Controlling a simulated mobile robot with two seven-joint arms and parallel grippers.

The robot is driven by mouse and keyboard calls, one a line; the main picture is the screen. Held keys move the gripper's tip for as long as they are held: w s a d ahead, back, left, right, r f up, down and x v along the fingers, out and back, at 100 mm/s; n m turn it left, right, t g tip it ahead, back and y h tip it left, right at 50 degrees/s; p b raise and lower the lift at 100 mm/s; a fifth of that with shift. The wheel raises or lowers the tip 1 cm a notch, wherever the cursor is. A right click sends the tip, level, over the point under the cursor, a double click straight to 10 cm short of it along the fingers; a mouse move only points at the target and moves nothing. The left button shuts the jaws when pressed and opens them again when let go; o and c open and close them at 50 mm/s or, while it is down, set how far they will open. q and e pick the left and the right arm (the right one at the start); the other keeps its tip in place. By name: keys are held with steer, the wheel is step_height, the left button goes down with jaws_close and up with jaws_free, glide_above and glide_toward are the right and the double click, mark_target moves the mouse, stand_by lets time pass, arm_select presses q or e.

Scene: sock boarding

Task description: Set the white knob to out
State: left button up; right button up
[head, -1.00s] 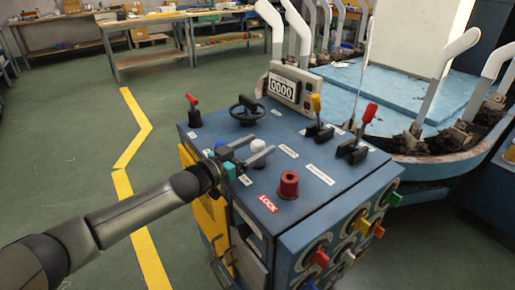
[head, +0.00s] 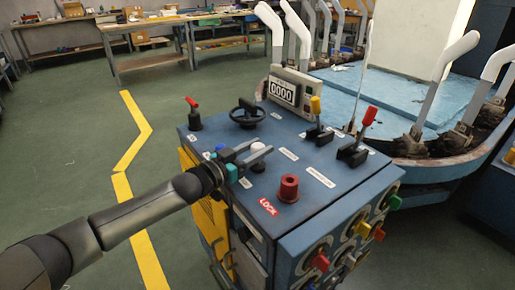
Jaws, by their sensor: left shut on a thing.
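The white knob (head: 257,147) stands on the top of the blue control cabinet (head: 317,203), behind the red round knob and in front of the black handwheel. My left gripper (head: 262,151) comes in from the left and is shut on the white knob, with a finger on each side of it. The fingers partly hide the knob and the labels around it, so its setting cannot be read. My right gripper is not in view.
Close around are a red knob (head: 289,187) by the LOCK label, a black handwheel (head: 247,112), a red-tipped lever (head: 194,114), and yellow-tipped (head: 316,106) and red-tipped (head: 369,117) levers. A counter (head: 283,91) reads 0000. Open floor lies left.

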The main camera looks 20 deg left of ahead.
mark_target(257, 145)
arm_select(q)
jaws_close()
stand_by(0.8)
step_height(257, 145, up, 3)
steer(key=p, duration=0.3)
steer(key=shift+f, duration=0.15)
steer(key=shift+r+p, duration=0.3)
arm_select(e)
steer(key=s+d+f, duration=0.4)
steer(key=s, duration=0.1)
arm_select(q)
steer(key=shift+r, duration=0.1)
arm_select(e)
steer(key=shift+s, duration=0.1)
arm_select(q)
steer(key=o, duration=0.6)
jaws_free()
steer(key=o, duration=0.4)
steer(key=shift+o, duration=0.2)
steer(key=shift+f, duration=0.2)
